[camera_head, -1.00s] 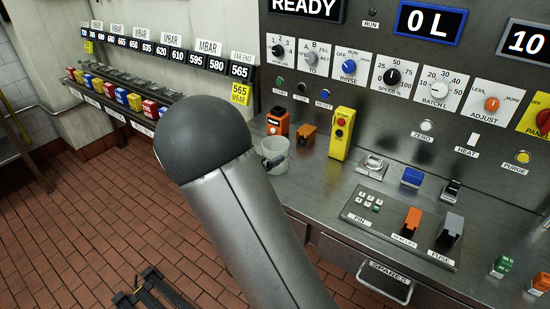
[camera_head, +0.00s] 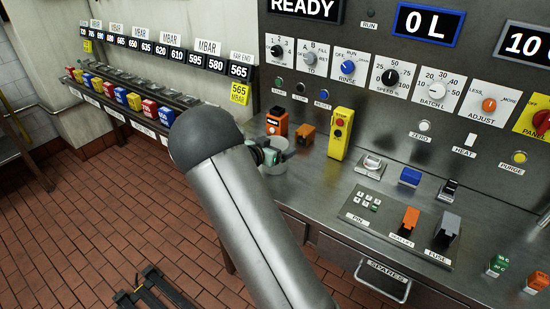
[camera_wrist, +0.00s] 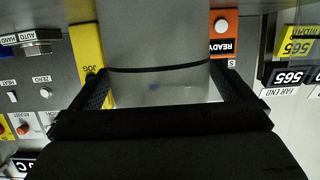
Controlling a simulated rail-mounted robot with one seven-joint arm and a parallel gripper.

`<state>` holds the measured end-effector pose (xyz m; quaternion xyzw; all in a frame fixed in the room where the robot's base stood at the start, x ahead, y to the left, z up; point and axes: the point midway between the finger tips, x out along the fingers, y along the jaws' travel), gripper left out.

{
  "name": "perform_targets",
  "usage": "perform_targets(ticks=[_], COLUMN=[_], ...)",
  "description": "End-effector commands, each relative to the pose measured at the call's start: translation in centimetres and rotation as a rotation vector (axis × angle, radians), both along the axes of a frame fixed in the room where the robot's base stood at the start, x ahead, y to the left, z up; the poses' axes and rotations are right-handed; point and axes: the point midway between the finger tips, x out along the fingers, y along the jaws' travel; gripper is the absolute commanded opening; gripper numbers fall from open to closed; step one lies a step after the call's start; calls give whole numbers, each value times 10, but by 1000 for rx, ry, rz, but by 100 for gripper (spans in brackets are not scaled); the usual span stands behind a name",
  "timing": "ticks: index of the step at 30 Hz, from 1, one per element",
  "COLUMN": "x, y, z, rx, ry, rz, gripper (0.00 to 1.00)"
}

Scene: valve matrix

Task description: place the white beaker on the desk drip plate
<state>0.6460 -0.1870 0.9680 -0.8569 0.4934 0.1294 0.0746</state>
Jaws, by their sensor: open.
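The white beaker (camera_head: 273,169) stands upright on the metal desk at its left end, partly hidden behind my arm and gripper. My gripper (camera_head: 281,156) is at the beaker's upper part, its jaws open. In the wrist view my gripper (camera_wrist: 160,76) has its two dark fingers spread to either side, with the pale beaker (camera_wrist: 155,90) between them. I cannot tell whether the fingers touch it. I cannot make out a drip plate for certain.
An orange device (camera_head: 277,122) and a yellow control box (camera_head: 341,134) stand close behind the beaker.

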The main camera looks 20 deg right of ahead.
Motion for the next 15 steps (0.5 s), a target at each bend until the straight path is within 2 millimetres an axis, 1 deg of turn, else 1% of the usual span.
perform_targets(ticks=[1, 2, 3, 5, 6, 7, 8, 15], x=[0, 0, 0, 0, 0, 0, 0, 0], y=[0, 0, 0, 0, 0, 0, 0, 0], z=[0, 0, 0, 0, 0, 0, 0, 1], rx=[0, 0, 0, 0, 0, 0, 0, 0], ry=[0, 0, 0, 0, 0, 0, 0, -1], rz=[0, 0, 0, 0, 0, 0, 0, 0], gripper=[94, 86, 75, 58, 54, 54, 51, 51])
